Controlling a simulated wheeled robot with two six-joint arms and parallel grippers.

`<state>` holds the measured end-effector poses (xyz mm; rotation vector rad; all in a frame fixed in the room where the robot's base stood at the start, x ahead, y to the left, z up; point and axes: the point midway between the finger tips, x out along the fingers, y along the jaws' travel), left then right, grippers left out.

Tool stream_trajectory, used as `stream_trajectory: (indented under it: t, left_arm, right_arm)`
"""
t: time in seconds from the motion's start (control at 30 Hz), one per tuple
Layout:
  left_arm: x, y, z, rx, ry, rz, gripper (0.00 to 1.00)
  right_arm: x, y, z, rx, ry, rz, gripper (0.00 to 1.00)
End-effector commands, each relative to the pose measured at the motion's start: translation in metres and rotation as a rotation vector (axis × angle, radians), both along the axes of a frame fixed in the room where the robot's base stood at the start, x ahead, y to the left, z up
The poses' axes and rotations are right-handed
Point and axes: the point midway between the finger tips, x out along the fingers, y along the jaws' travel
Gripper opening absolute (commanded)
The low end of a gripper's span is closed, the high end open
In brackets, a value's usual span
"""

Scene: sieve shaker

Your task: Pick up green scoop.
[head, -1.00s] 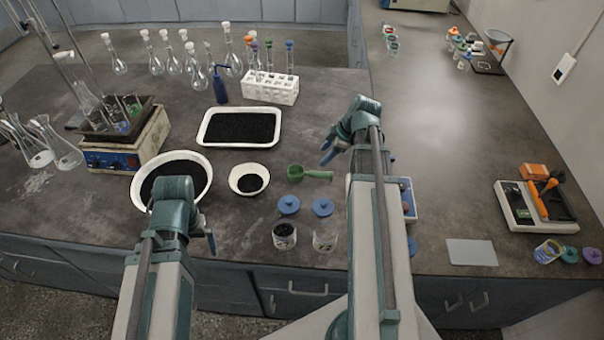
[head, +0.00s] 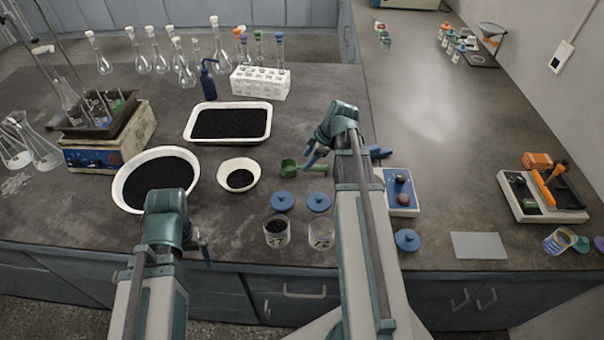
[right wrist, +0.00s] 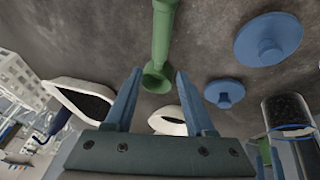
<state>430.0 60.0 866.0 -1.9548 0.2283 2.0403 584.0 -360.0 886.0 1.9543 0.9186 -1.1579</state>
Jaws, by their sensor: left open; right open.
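The green scoop (head: 290,166) lies on the dark bench in the head view, its cup to the left and its handle pointing right. My right gripper (head: 318,157) is over the handle side, partly hidden by its own arm. In the right wrist view, the green scoop (right wrist: 161,42) runs up the picture, with its near flared end between the fingertips of my open right gripper (right wrist: 160,73). I cannot tell whether the fingers touch it; they are not closed on it. My left gripper (head: 206,247) is open and empty near the bench's front edge, away from the scoop.
Two blue lids (head: 281,201) and two jars (head: 277,232) stand in front of the scoop. A small white bowl (head: 225,178), a large bowl (head: 122,190) and a white tray (head: 188,128) hold black grains. A blue-and-white device (head: 405,190) sits right of my right arm.

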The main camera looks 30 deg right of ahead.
Motion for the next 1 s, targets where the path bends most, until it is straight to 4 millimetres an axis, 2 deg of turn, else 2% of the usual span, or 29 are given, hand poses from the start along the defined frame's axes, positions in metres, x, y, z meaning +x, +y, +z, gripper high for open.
stream_trajectory:
  t: [0.17, 0.53, 0.83, 1.0]
  left_arm:
    - [0.0, 0.0, -0.006, 0.0, 0.0, 0.0, 1.0]
    - [0.0, 0.0, -0.047, 0.0, 0.0, 0.0, 1.0]
    - [0.0, 0.0, -0.047, 0.0, 0.0, 0.0, 1.0]
    - [0.0, 0.0, -0.047, 0.0, 0.0, 0.0, 1.0]
  right_arm:
    - [0.002, 0.0, -0.006, 0.0, 0.0, 0.0, 0.55]
    - [0.017, 0.007, -0.047, 0.0, 0.0, 0.001, 0.55]
    - [0.019, 0.008, -0.047, 0.0, 0.0, 0.0, 0.55]
    - [0.018, 0.008, -0.047, 0.0, 0.0, 0.0, 0.24]
